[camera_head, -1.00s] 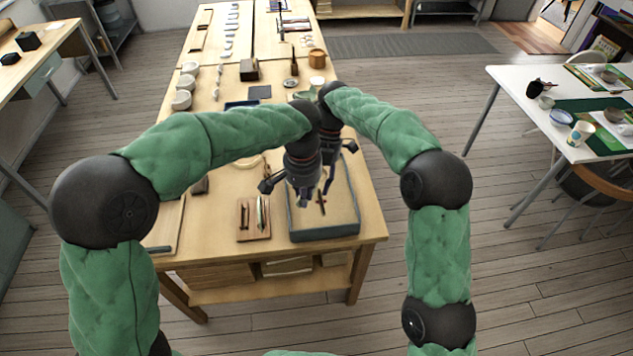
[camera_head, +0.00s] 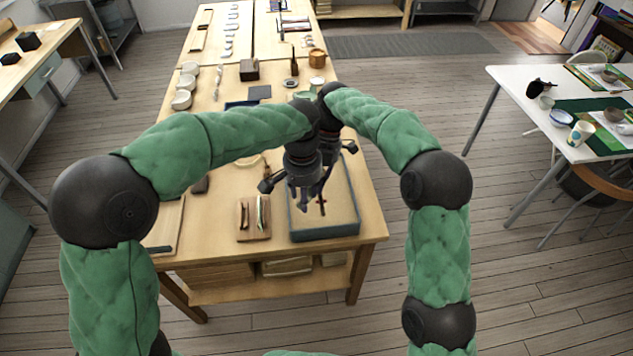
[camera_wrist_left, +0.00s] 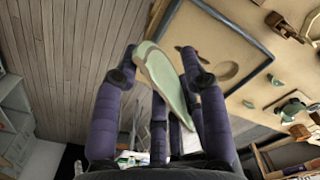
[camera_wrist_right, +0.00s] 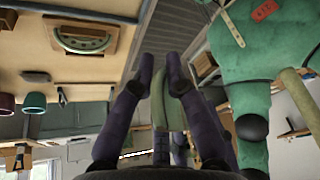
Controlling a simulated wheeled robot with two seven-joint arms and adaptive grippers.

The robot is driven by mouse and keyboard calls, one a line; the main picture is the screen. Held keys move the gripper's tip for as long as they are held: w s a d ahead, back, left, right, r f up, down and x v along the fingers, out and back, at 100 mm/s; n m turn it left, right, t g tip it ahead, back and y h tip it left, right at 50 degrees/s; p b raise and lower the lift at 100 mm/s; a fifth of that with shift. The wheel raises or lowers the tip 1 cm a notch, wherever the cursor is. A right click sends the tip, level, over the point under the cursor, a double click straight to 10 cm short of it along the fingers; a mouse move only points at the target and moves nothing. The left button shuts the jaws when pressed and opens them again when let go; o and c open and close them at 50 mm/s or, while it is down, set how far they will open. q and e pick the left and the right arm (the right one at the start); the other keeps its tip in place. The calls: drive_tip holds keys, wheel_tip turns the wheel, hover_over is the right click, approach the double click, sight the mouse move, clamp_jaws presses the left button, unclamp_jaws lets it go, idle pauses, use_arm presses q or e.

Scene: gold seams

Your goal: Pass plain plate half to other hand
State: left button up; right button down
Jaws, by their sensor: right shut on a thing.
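The pale green plate half (camera_wrist_left: 166,84) shows between the spread fingers of my left gripper (camera_wrist_left: 158,68) in the left wrist view. A gap shows beside it, so the left gripper looks open around it. My right gripper (camera_wrist_right: 161,66) is shut on the plate half, which also shows as a narrow green piece in the right wrist view (camera_wrist_right: 160,108). In the head view my left gripper (camera_head: 308,192) hangs over the sand tray (camera_head: 325,233). It and the wrists hide the plate half and most of my right gripper there.
A wooden board with slim tools (camera_head: 254,220) lies left of the sand tray on the long wooden table (camera_head: 215,247). White bowls (camera_head: 181,100) and a dark box (camera_head: 249,70) stand farther back. A white table (camera_head: 520,110) with cups stands apart at the right.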

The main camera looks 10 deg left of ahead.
use_arm(q)
wheel_tip(320, 180, up, 12)
drive_tip(key=s+a+f+n+g+h, duration=0.1)
drive_tip(key=a+f, duration=0.3)
drive_tip(key=f, duration=0.8)
drive_tip(key=s+a+f+g+h, duration=0.15)
drive_tip(key=a+f, duration=0.25)
drive_tip(key=f, duration=0.8)
drive_tip(key=s+d+f+n+t, duration=0.1)
drive_tip(key=s+d+f+n, duration=0.1)
drive_tip(key=s+f, duration=0.6)
drive_tip(key=s+d+f+n+t+h, duration=0.1)
drive_tip(key=s+d+f+n+t, duration=0.1)
drive_tip(key=s+f, duration=0.7)
wheel_tip(320, 180, down, 7)
drive_tip(key=shift+d+r+n, duration=0.1)
drive_tip(key=shift+d+n, duration=0.7)
drive_tip(key=shift+d, duration=0.3)
